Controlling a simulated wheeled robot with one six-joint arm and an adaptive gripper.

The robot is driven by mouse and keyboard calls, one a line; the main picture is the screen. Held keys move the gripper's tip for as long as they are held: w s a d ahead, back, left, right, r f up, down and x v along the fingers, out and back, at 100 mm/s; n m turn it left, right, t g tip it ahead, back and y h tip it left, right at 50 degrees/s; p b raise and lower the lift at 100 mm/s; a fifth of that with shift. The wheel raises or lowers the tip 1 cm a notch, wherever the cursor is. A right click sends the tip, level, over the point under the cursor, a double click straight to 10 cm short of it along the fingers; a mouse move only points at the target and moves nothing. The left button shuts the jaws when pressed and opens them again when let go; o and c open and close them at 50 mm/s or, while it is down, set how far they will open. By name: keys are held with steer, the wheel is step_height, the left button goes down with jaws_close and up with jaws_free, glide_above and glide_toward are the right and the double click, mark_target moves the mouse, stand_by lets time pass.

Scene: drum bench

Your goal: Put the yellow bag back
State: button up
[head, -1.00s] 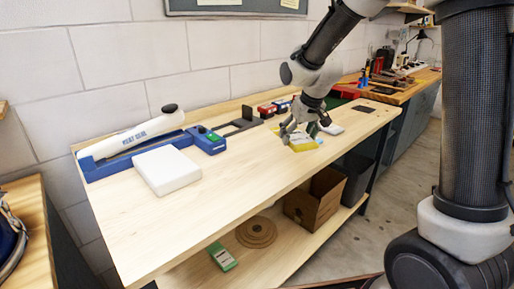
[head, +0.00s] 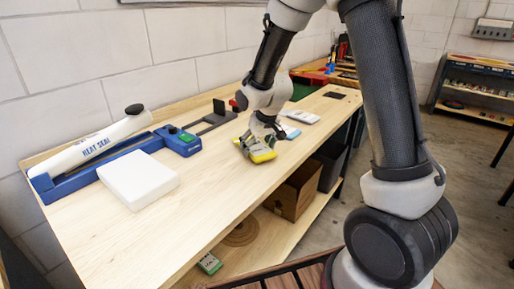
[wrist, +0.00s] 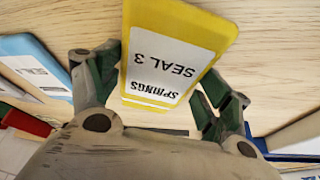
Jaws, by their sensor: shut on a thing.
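The yellow bag (head: 262,157) is at my gripper over the middle of the wooden bench (head: 215,180). In the wrist view the bag (wrist: 178,45) has a white label reading "SPRINGS SEAL 3", upside down. My gripper (head: 256,142) is shut on the bag, with one finger on each side of it. I cannot tell whether the bag touches the bench top. A blue and white packet (head: 290,131) lies just behind the bag, and a pale packet (head: 303,116) lies beyond that.
A blue heat sealer (head: 185,143) with a white roll (head: 95,143) and a white block (head: 138,181) occupy the bench's left part. A black stand (head: 217,117) is behind my gripper. A cardboard box (head: 292,194) and dark bin (head: 331,160) are below. The front bench top is clear.

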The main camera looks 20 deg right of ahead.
steer(key=shift+f, duration=0.4)
steer(key=shift+f, duration=0.1)
steer(key=o, duration=1.1)
steer(key=shift+o, duration=0.2)
steer(key=v, duration=1.2)
steer(key=s+d+r+m, duration=0.1)
steer(key=s+d+r, duration=0.2)
steer(key=s, duration=0.6)
steer(key=s+d+r, duration=0.3)
steer(key=s+d, duration=0.2)
steer(key=s, duration=0.4)
steer(key=s+d+r+m+h, duration=0.1)
steer(key=s+d+r, duration=0.2)
steer(key=s+d, duration=0.2)
steer(key=s, duration=0.3)
steer(key=shift+s+r+m, duration=0.3)
steer(key=shift+s+r, duration=0.05)
steer(key=shift+s, duration=0.05)
